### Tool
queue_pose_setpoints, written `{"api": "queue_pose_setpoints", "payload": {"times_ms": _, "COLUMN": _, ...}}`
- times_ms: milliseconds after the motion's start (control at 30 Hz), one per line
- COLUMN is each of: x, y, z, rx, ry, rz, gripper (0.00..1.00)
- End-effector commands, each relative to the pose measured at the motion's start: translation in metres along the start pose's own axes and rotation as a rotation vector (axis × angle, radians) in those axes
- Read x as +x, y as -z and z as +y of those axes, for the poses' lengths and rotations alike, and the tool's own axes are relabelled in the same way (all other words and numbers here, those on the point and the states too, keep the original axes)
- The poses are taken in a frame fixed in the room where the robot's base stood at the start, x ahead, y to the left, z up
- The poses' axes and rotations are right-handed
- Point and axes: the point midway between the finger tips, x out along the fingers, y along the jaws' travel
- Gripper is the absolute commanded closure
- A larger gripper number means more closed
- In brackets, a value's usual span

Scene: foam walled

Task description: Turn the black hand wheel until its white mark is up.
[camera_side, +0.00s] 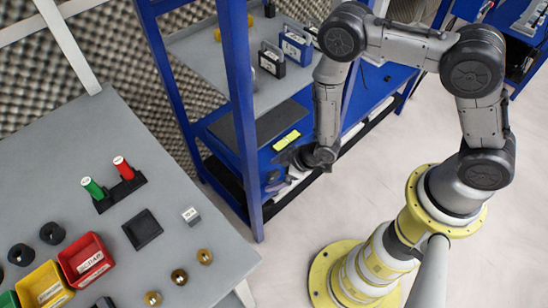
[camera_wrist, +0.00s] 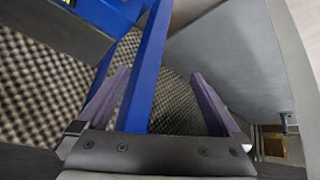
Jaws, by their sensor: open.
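I cannot make out the black hand wheel or its white mark for certain in either view. My gripper (camera_side: 284,180) is low in front of the blue shelf frame in the side view, and small dark shapes around it are too small to tell apart. In the wrist view my gripper (camera_wrist: 159,76) is open, with its two fingers wide apart and nothing held between them. A blue post (camera_wrist: 146,75) shows behind the gap, apparently farther away.
The grey table (camera_side: 150,190) at left holds red (camera_side: 88,258) and yellow (camera_side: 44,286) bins, a black square block (camera_side: 142,229), red and green handles (camera_side: 108,180) and several brass parts. A blue upright (camera_side: 241,120) stands near my gripper. Foam (camera_wrist: 45,85) covers the wall.

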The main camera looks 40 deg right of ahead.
Motion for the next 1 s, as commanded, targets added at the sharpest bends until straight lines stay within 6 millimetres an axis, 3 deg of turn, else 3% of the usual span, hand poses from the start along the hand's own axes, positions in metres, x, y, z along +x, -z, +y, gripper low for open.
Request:
{"api": "queue_pose_setpoints", "payload": {"times_ms": 200, "x": -0.029, "y": 0.026, "z": 0.003, "rx": -0.112, "ry": 0.032, "rz": -0.021, "gripper": 0.00}}
{"api": "queue_pose_setpoints", "payload": {"times_ms": 433, "x": -0.049, "y": 0.040, "z": 0.008, "rx": -0.161, "ry": 0.039, "rz": -0.040, "gripper": 0.00}}
{"api": "queue_pose_setpoints", "payload": {"times_ms": 867, "x": -0.054, "y": 0.042, "z": 0.009, "rx": -0.173, "ry": 0.041, "rz": -0.048, "gripper": 0.00}}
{"api": "queue_pose_setpoints", "payload": {"times_ms": 1000, "x": -0.047, "y": 0.041, "z": 0.009, "rx": -0.149, "ry": 0.035, "rz": -0.037, "gripper": 0.00}}
